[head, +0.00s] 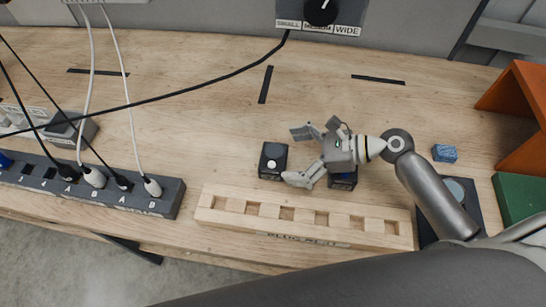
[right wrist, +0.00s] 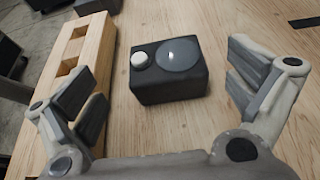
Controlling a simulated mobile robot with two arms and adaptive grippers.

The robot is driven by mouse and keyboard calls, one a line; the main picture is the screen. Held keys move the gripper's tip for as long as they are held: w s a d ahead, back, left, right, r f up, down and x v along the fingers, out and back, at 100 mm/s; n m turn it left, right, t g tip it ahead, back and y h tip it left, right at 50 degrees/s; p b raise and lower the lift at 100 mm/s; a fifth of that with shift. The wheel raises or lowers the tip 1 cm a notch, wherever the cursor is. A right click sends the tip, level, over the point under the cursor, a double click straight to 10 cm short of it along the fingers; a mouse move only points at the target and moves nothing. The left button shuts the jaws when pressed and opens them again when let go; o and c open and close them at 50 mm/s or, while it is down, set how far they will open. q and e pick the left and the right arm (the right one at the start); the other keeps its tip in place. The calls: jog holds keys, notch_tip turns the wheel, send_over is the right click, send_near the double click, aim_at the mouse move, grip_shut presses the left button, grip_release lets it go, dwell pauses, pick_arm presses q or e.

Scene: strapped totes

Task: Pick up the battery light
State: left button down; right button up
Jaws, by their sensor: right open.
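A small black box with a white round button and a dark round disc on top, which looks like the battery light (head: 273,160), stands on the wooden table left of my right gripper. In the right wrist view the same box (right wrist: 168,73) stands ahead of the fingertips, roughly centred between them and touching neither. My right gripper (head: 295,155) is open and empty, its fingers pointing left toward the box; its spread fingers also show in the right wrist view (right wrist: 165,85). My left gripper is not in view.
A second dark box (head: 343,181) is partly hidden under my right gripper. A wooden block with several square slots (head: 235,216) lies in front. A power strip (head: 165,199) with plugs is at left. A blue block (head: 444,153) and green box (head: 522,198) are at right.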

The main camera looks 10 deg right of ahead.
aim_at(272, 155)
jog(key=p+x, duration=0.1)
jog(key=x, duration=0.3)
jog(key=shift+w+f, duration=0.2)
jog(key=shift+w, duration=0.1)
jog(key=shift+w+a+f, duration=0.1)
jog(key=shift+a+f, duration=0.05)
jog(key=shift+a, duration=0.15)
jog(key=shift+c, duration=1.6)
jog(key=c, duration=1)
jog(key=shift+c, duration=0.5)
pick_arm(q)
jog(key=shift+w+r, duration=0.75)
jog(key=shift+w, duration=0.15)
